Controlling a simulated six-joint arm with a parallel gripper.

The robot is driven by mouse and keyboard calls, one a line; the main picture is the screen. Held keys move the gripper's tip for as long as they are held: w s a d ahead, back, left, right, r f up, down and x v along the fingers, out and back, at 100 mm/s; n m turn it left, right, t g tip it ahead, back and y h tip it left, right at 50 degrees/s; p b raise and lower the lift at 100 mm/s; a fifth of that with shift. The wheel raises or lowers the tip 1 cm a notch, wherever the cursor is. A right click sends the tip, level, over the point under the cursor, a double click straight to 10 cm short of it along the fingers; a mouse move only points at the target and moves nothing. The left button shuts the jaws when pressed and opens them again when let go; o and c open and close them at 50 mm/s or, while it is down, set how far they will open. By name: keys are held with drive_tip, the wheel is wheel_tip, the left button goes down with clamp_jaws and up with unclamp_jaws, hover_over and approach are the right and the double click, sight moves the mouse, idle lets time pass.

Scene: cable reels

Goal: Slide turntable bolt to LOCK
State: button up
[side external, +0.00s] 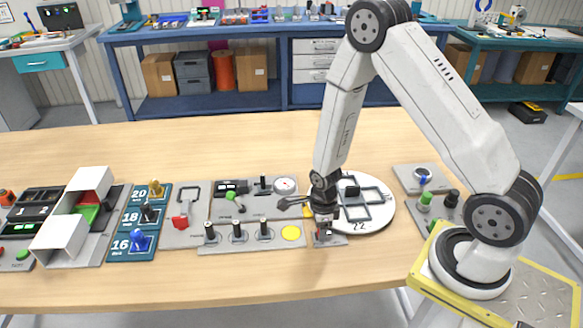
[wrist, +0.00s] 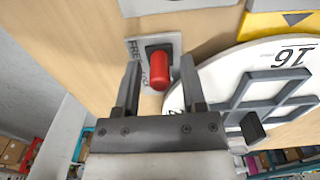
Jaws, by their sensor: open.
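The turntable bolt has a red rounded knob (wrist: 160,70) in a dark slot on a small grey plate (wrist: 135,50). Letters starting "FRE" show on the plate; the rest of the lettering is partly hidden by the knob and a finger. My gripper (wrist: 161,78) is open, with one finger on each side of the knob. I cannot tell whether either finger touches it. In the side external view my gripper (side external: 324,228) points down over the plate (side external: 338,241) and hides most of the bolt. The white turntable (side external: 378,212) lies right beside the plate, with a dark frame on top.
Left of my gripper are a panel with several dark pegs (side external: 237,231) and a yellow disc (side external: 291,232). A gauge panel (side external: 230,208) lies behind. A panel with a green knob (side external: 424,200) stands to the right. The table front (side external: 200,290) is clear.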

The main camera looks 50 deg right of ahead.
sight(333, 236)
clamp_jaws()
drive_tip(key=shift+s+d, duration=1.15)
drive_tip(key=shift+s, duration=0.05)
drive_tip(key=shift+o, duration=0.3)
unclamp_jaws()
drive_tip(key=shift+w+r, duration=0.1)
drive_tip(key=shift+r, duration=3.4)
